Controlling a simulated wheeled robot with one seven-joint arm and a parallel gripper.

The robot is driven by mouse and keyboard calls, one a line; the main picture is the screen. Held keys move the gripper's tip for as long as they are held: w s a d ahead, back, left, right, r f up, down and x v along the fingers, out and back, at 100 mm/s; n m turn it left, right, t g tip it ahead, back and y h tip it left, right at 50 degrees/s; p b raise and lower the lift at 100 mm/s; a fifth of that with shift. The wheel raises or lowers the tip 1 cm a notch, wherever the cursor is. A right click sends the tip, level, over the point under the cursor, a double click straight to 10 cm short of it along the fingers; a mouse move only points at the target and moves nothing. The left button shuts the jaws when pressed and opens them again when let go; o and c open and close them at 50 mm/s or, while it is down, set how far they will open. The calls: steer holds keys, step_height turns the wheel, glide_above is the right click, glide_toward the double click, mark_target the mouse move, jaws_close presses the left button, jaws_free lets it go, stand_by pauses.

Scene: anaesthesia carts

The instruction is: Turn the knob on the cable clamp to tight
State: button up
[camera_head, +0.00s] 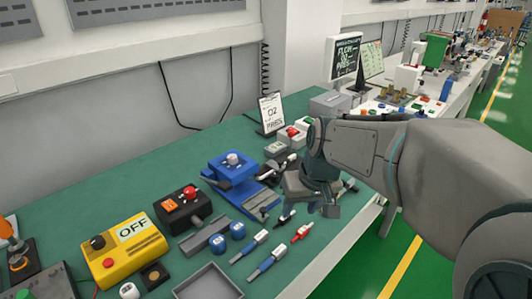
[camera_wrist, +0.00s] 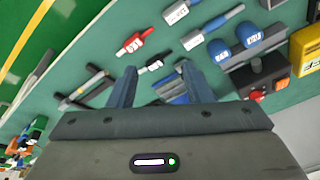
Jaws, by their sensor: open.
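A blue fixture (camera_head: 236,180) with a pale round knob (camera_head: 233,158) on top stands on the green bench in the head view. It looks like the cable clamp, but I see no label that confirms it. The knob's setting is too small to read. My gripper (camera_head: 308,206) is to the right of the blue fixture, over the bench near its front edge, pointing down and apart from the knob. In the wrist view my gripper (camera_wrist: 156,76) has its two fingers spread with nothing held between them. A blue part shows partly between the fingers there, and the knob is not distinguishable.
A black box (camera_head: 182,210) with a red button and a yellow OFF box (camera_head: 125,252) stand to the left. Blue-capped parts, pen-like connectors (camera_head: 267,262) and a grey tray (camera_head: 208,285) lie in front. A sign (camera_head: 271,113) stands behind. The back left bench is clear.

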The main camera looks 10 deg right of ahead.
mark_target(276, 176)
steer(key=w+d+r+n+t+p, duration=0.1)
steer(key=w, duration=1)
steer(key=w+d+r+n+p, duration=0.1)
steer(key=w+n, duration=0.1)
steer(key=w, duration=0.8)
steer(key=x, duration=1.4)
steer(key=shift+w+a+p, duration=0.2)
steer(key=shift+a+p, duration=0.15)
steer(key=shift+p, duration=0.05)
steer(key=c, duration=1)
